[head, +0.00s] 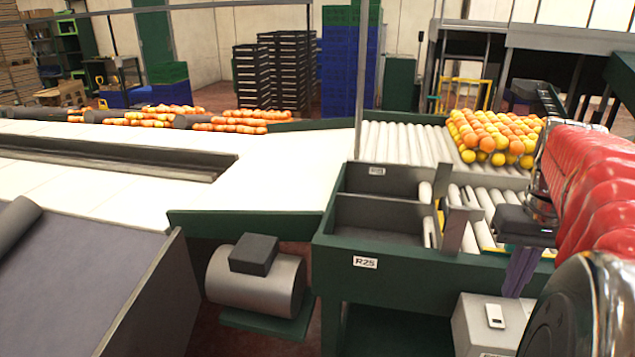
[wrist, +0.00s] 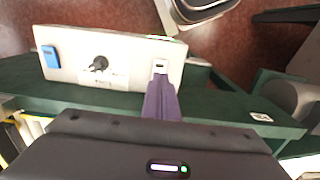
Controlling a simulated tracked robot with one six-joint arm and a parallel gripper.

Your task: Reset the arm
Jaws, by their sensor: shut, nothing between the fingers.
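My gripper (head: 519,272) hangs at the right in the head view, with its purple fingers pointing down. The fingers are together and hold nothing. In the wrist view my gripper (wrist: 161,100) shows its purple fingers closed, with the green frame and a pale control box behind them. My red-sleeved arm fills the right edge of the head view.
A green-framed sorting station (head: 420,258) with grey bins stands below and left of my gripper. The pale control box (head: 487,322) is mounted near its front; it also shows in the wrist view (wrist: 110,60). Oranges (head: 495,135) are heaped on the rollers behind. A white conveyor (head: 265,185) lies left.

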